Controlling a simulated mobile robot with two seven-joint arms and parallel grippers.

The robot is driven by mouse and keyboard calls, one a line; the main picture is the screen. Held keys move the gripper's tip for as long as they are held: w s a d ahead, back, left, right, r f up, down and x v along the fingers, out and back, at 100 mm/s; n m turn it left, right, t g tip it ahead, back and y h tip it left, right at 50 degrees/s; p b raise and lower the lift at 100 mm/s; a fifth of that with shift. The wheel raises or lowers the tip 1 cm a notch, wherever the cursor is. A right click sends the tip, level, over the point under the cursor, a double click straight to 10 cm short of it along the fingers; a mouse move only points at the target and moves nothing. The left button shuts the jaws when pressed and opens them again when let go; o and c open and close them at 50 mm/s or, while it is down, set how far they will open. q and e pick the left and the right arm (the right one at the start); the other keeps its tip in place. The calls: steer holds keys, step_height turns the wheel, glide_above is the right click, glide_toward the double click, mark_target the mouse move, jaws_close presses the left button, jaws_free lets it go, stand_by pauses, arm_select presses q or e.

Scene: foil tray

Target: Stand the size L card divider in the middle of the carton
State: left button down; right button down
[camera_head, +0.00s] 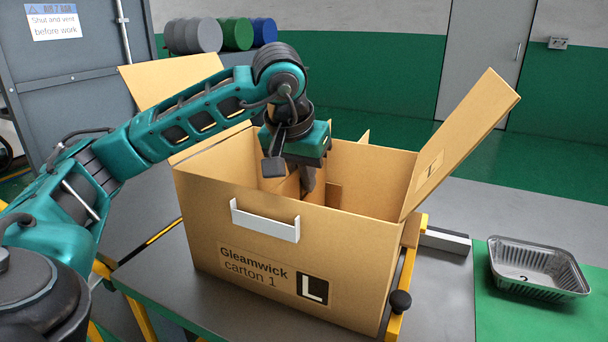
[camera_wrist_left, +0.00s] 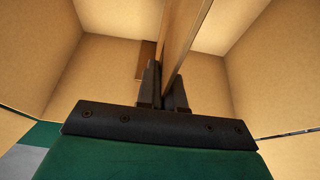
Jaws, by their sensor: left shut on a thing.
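The open carton (camera_head: 205,215), marked "Gleamwick carton 1" and "L", stands on the grey table. My left gripper (camera_head: 308,182) reaches down into it from above. In the left wrist view its fingers (camera_wrist_left: 163,88) are shut on the card divider (camera_wrist_left: 185,38), a thin brown panel seen nearly edge-on between the carton's inner walls. In the head view only parts of the divider (camera_head: 291,187) show, beside the gripper; its lower edge is hidden by the carton's front wall. I cannot tell whether it touches the carton floor. My right gripper is out of view.
Carton flaps stand open at the right (camera_head: 462,140) and back left (camera_head: 175,82). A white holder (camera_head: 265,222) is on the front wall. A foil tray (camera_head: 538,275) sits on a green surface at right. A black knob (camera_head: 400,302) sits near the carton's front right corner.

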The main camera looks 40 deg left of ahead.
arm_select(q)
steer(key=c, duration=1.3)
jaws_free()
steer(key=shift+o, duration=0.5)
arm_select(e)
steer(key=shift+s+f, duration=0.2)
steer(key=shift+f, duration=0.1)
arm_select(q)
steer(key=shift+r, duration=0.1)
